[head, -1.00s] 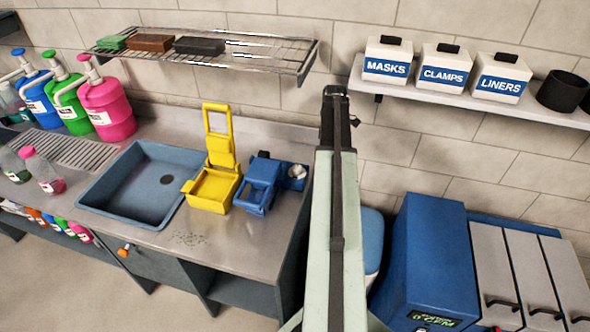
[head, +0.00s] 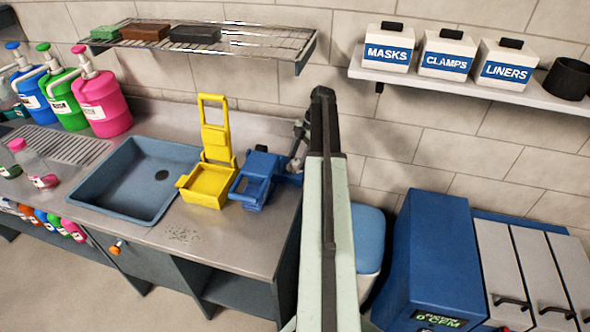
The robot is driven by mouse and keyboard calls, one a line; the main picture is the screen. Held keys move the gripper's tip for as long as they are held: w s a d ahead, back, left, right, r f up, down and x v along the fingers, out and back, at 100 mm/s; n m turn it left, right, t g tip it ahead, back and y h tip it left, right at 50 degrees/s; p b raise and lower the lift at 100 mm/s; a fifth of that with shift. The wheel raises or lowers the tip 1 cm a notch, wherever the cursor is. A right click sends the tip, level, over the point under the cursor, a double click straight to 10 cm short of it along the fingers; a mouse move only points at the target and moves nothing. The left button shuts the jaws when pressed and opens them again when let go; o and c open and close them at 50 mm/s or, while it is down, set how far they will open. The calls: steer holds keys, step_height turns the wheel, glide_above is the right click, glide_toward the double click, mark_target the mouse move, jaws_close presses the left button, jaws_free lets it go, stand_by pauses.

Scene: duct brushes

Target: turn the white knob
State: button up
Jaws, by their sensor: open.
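I cannot make out a clearly white knob now. A blue device (head: 256,178) stands on the counter beside a yellow folding device (head: 208,182). A pale round part at the blue device's right side, which may be the knob, showed earlier and is now covered by my gripper and arm. My gripper (head: 298,152) is small and dark in the head view, left of my raised arm and over the right side of the blue device. It is open; I cannot tell whether it touches anything.
A sink (head: 140,180) lies left in the counter. A wire shelf (head: 262,40) hangs above, and a wall shelf (head: 450,85) with labelled boxes is at the right. A large blue unit (head: 430,260) stands on the right. An orange knob (head: 116,247) is on the cabinet front.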

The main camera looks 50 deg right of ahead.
steer(key=shift+a+f, duration=0.15)
steer(key=shift+f, duration=0.35)
steer(key=shift+r, duration=0.15)
